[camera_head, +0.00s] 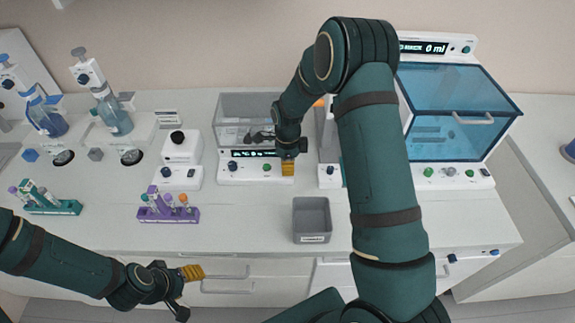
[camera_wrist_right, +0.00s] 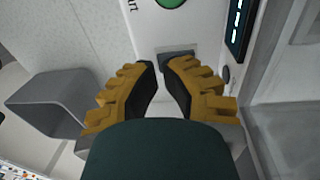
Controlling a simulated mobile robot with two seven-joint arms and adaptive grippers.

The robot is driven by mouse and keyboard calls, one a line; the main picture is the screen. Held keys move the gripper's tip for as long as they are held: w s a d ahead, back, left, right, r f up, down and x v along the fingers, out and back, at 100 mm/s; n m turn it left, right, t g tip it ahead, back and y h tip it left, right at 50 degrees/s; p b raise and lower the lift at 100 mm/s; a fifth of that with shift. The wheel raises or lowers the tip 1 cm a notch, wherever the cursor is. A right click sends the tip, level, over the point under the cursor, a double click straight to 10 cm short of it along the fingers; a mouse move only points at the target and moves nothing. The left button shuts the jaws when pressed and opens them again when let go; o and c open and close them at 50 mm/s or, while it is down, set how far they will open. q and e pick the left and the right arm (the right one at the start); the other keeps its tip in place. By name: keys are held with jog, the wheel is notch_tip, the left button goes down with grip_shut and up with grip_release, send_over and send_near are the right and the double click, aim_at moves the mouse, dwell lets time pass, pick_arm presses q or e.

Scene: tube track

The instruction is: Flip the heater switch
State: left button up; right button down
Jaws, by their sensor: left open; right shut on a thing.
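The heater is a white unit (camera_head: 235,172) with a clear tank (camera_head: 238,108), a lit display, a dark knob and a green button on its front panel. My right gripper (camera_head: 288,168) is at the right end of this panel. In the right wrist view its yellow fingers (camera_wrist_right: 165,68) are closed around a small dark grey switch (camera_wrist_right: 180,55) on the white panel. The fingers partly hide the switch, and I cannot tell its position. The green button (camera_wrist_right: 172,3) shows beyond it. My left gripper (camera_head: 192,273) is open and empty, low in front of the counter drawers.
A grey bin (camera_head: 312,232) stands on the counter below my right gripper. A purple tube rack (camera_head: 168,215) and a green rack (camera_head: 52,207) are to the left. A blue-lidded machine (camera_head: 450,105) stands at the right. The front left counter is mostly clear.

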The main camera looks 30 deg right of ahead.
notch_tip(320, 180, up, 12)
jog(key=w, duration=0.1)
jog(key=shift+w+d+f+t, duration=0.2)
jog(key=shift+d+f+t, duration=0.05)
jog(key=shift+d+t, duration=0.1)
dwell(0.4)
